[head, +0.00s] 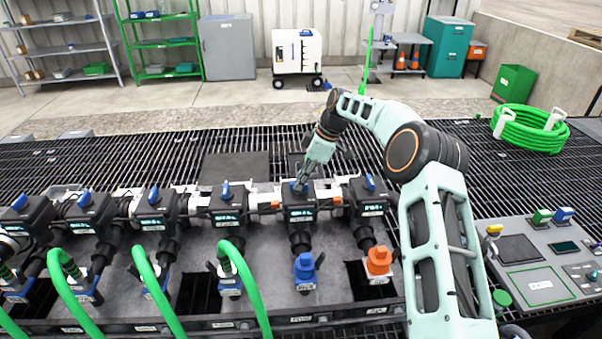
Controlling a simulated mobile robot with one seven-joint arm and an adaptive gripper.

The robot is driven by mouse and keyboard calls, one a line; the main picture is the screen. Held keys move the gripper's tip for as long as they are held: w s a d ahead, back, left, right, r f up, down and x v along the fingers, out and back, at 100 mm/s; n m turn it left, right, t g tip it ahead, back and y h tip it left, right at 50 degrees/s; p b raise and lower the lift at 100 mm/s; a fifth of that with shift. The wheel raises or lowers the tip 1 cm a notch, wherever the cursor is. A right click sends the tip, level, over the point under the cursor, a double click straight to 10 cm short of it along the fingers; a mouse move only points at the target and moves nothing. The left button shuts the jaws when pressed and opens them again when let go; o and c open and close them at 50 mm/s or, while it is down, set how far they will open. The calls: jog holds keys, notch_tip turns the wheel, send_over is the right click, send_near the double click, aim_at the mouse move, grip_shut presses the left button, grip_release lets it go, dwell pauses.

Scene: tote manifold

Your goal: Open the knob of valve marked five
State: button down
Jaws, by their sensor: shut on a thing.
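A row of several black valve units runs across the manifold, each with a blue knob on top and a small lit display. My gripper (302,184) reaches down onto the valve (300,208) second from the right, with its fingers shut on that valve's blue knob, which they mostly hide. The valve's number is too small to read. The blue knobs of its neighbours, on the left (225,189) and on the right (370,182), are in plain view. Below the gripped valve is a blue capped outlet (304,267).
Green hoses (240,275) arch up from outlets at the left. An orange cap (379,260) covers the rightmost outlet. A control panel (540,260) stands at the right, and a coiled green hose (530,128) lies behind it on the dark grating. Shelves and cabinets line the back wall.

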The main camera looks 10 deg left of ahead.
jog(key=shift+w+n+g+p, duration=0.1)
jog(key=shift+n+g+p, duration=0.3)
jog(key=shift+n+p, duration=0.7)
jog(key=c, duration=2)
grip_release()
jog(key=v, duration=0.7)
jog(key=shift+r, duration=0.3)
